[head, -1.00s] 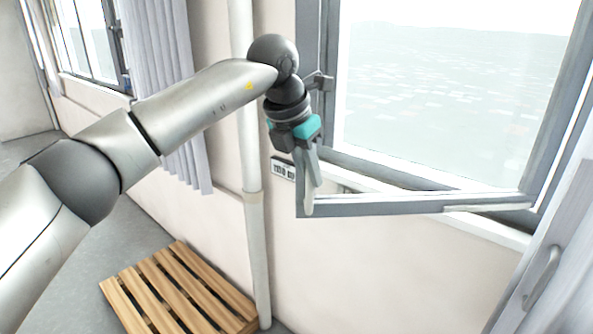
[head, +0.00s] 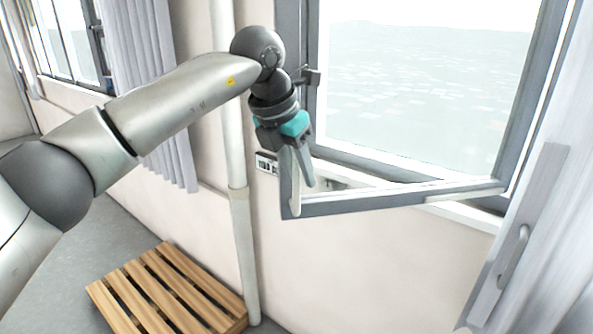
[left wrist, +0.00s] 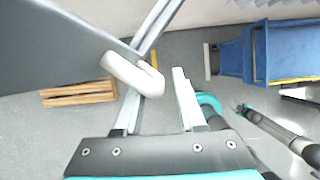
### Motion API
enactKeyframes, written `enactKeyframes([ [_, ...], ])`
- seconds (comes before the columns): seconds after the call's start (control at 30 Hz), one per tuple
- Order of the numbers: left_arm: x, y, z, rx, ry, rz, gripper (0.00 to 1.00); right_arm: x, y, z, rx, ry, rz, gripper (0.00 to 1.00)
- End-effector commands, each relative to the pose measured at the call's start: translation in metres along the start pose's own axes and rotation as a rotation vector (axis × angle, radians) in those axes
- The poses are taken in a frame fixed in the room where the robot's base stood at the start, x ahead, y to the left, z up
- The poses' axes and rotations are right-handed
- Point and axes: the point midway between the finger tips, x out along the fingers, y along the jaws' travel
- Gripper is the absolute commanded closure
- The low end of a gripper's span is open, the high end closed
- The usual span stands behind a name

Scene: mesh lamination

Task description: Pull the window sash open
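The grey-framed window sash stands swung into the room; its bottom rail (head: 400,198) runs across the head view. My left gripper (head: 303,195) is at the sash's free edge, fingers pointing down. In the left wrist view its two fingers (left wrist: 158,85) are apart. A white, rounded handle (left wrist: 125,72) on the dark sash face (left wrist: 55,45) lies at the left finger's tip and partly hides it. I cannot tell whether they touch. A dark arm with teal parts (left wrist: 280,130) at the right seems to be my right arm; its fingers are too small to read.
A wooden pallet (head: 165,292) lies on the floor below, left of a white wall pipe (head: 240,240). A grey curtain (head: 160,110) hangs at the left. A pale panel with a handle (head: 515,250) stands at the right. A blue bin (left wrist: 280,50) shows in the wrist view.

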Motion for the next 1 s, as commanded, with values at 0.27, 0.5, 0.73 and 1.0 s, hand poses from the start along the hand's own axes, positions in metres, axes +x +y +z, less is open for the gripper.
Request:
enactKeyframes([
  [0.27, 0.001, 0.001, -0.001, -0.004, 0.004, 0.001, 0.50, 0.000, 0.004, 0.001, -0.002, -0.001, 0.005, 0.50],
  [0.5, -0.015, 0.002, -0.001, -0.004, 0.001, 0.002, 0.50, 0.004, 0.004, 0.001, -0.002, -0.001, 0.005, 0.50],
  [0.73, -0.068, 0.002, 0.000, -0.005, -0.002, 0.004, 0.50, 0.011, 0.004, 0.002, -0.001, -0.001, 0.005, 0.50],
  [1.0, -0.127, 0.001, 0.000, -0.004, 0.000, 0.001, 0.50, 0.015, 0.003, 0.003, -0.001, -0.002, 0.005, 0.50],
])
